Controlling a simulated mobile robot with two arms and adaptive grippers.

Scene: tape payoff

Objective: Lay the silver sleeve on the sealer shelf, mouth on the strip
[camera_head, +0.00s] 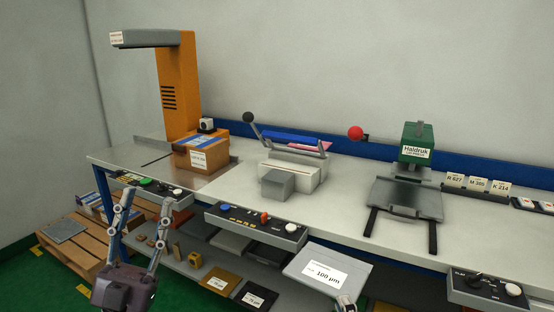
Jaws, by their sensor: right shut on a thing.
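The silver sleeve (303,262) is a flat grey pouch with a white 100 µm label, held in front of the bench at the lower middle. My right gripper (345,302) is shut on its near right edge, mostly cut off by the picture's bottom. The sealer (290,172) is a white unit on the bench with a raised lever frame and black knob. A grey block (277,186), seemingly its shelf, stands at its front, empty. I cannot make out the strip clearly. My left gripper (143,197) is open and empty at the left, in front of the bench.
A control panel (256,226) lies along the bench's front edge between sleeve and sealer. A cardboard box (201,152) stands left under an orange column (177,85). A green Haldruk press (416,150) stands right. Gold (218,281) and black (254,296) sleeves lie below.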

